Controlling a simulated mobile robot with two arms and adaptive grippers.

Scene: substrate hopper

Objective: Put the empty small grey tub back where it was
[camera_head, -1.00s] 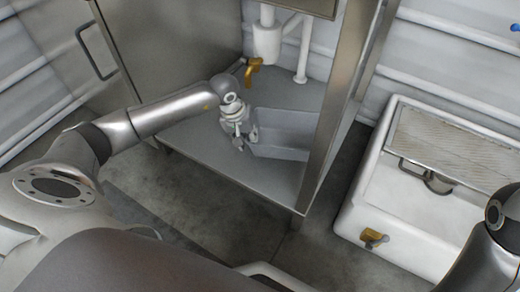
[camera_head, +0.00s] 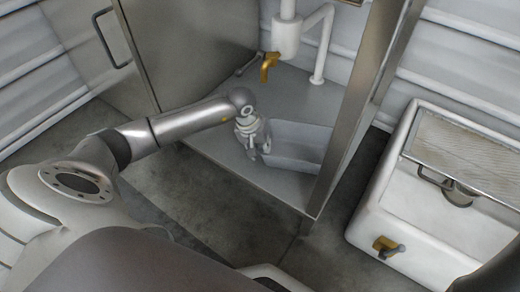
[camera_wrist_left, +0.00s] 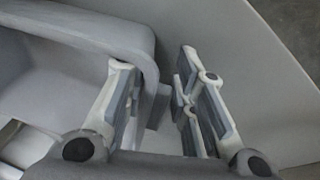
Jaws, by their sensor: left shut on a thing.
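The small grey tub (camera_head: 300,147) is at the right side of the grey cabinet shelf (camera_head: 215,145), close to the steel upright. I cannot tell whether it rests on the shelf or hangs just above it. My left gripper (camera_head: 259,142) is at the tub's left end, shut on its rim. In the left wrist view the tub (camera_wrist_left: 60,65) fills the left side, its rim running between the fingers of my left gripper (camera_wrist_left: 162,95). The inside of the tub is only partly visible. My right gripper is out of view.
A brass tap (camera_head: 268,66) hangs below a white pipe (camera_head: 288,38) behind the tub. The steel upright (camera_head: 350,125) stands to its right. A white bin (camera_head: 405,215) with a mesh top and brass tap stands right of the cabinet. The shelf's left part is clear.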

